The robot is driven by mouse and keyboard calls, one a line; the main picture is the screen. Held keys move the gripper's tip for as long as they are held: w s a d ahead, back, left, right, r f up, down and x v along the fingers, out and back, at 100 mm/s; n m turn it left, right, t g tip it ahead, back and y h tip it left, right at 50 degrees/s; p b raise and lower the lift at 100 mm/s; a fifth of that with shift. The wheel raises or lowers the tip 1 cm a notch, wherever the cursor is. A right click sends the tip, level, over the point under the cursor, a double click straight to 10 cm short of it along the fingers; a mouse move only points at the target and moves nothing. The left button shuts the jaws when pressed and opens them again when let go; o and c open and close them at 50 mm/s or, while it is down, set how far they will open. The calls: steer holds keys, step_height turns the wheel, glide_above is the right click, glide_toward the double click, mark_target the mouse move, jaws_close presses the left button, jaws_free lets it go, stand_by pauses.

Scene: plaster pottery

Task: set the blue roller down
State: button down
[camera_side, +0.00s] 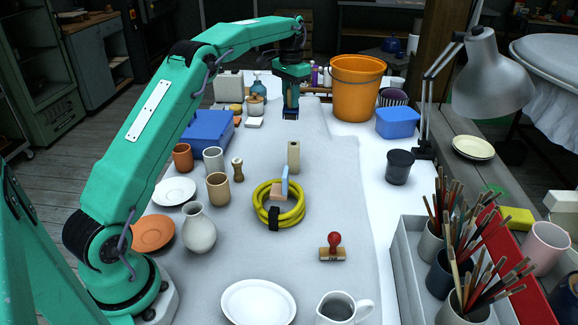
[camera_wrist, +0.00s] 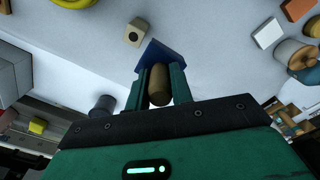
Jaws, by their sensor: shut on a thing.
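My gripper (camera_side: 291,104) is at the far part of the table, pointing down. In the wrist view my gripper (camera_wrist: 160,84) has its two fingers on either side of a brown cylindrical handle (camera_wrist: 158,88). The blue part of the roller (camera_wrist: 166,57) shows just beyond the fingertips. In the side view only a small dark blue bit of the roller (camera_side: 291,114) shows at the fingertips, low over the grey cloth (camera_side: 325,150). I cannot tell whether it touches the cloth.
An orange bucket (camera_side: 356,90) stands right of my gripper. A blue box (camera_side: 208,132) and a lidded jar (camera_side: 255,105) are left. Cloth around my gripper is clear.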

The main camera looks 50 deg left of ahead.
steer(key=s+a, duration=0.3)
steer(key=a, duration=0.4)
steer(key=shift+w+d+f, duration=0.1)
steer(key=shift+f, duration=3.85)
steer(key=shift+w+f, duration=0.1)
steer(key=shift+f, duration=3.8)
